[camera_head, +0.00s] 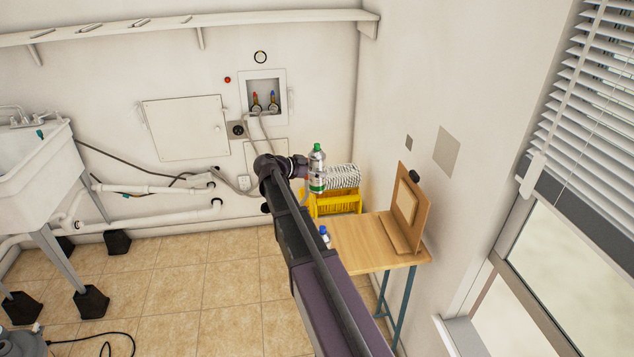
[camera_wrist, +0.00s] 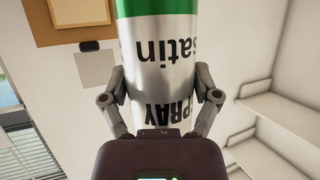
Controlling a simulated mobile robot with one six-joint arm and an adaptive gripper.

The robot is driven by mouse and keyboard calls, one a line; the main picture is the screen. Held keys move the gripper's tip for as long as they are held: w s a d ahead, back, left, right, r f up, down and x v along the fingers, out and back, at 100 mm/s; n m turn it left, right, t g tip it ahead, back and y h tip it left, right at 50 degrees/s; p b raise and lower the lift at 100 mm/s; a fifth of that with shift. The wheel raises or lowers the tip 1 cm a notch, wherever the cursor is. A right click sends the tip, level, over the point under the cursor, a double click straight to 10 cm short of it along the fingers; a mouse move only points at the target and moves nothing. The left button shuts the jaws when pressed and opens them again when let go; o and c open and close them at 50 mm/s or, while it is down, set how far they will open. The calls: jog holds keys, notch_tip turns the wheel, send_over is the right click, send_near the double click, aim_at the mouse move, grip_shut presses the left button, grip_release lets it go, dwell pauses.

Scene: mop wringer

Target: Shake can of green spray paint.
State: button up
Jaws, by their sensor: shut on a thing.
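The spray paint can (camera_head: 317,170) is silver with green bands at its top and bottom. It stands roughly upright in the air in the head view, in front of the yellow mop wringer. In the wrist view the can (camera_wrist: 160,65) fills the middle, with the words "satin" and "SPRAY" upside down and a green band at the upper edge. My gripper (camera_wrist: 160,100) is shut on the can, one finger on each side. In the head view my gripper (camera_head: 300,167) reaches the can from the left.
A small wooden table (camera_head: 365,243) stands at the right, with a wooden board (camera_head: 409,210) upright on it and a small blue-and-white item (camera_head: 324,234) at its left edge. The yellow mop wringer (camera_head: 338,203) is behind. A white sink (camera_head: 35,165) is at the left. Tiled floor between is mostly open.

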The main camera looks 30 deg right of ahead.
aim_at(314, 148)
jog(key=shift+f, duration=0.55)
jog(key=shift+r, duration=0.2)
notch_tip(314, 148, up, 9)
jog(key=p, duration=0.8)
jog(key=shift+f+p, duration=0.1)
jog(key=shift+p, duration=0.25)
jog(key=shift+f, duration=0.1)
notch_tip(314, 148, down, 9)
jog(key=b, duration=0.9)
notch_tip(314, 148, up, 9)
jog(key=p, duration=0.9)
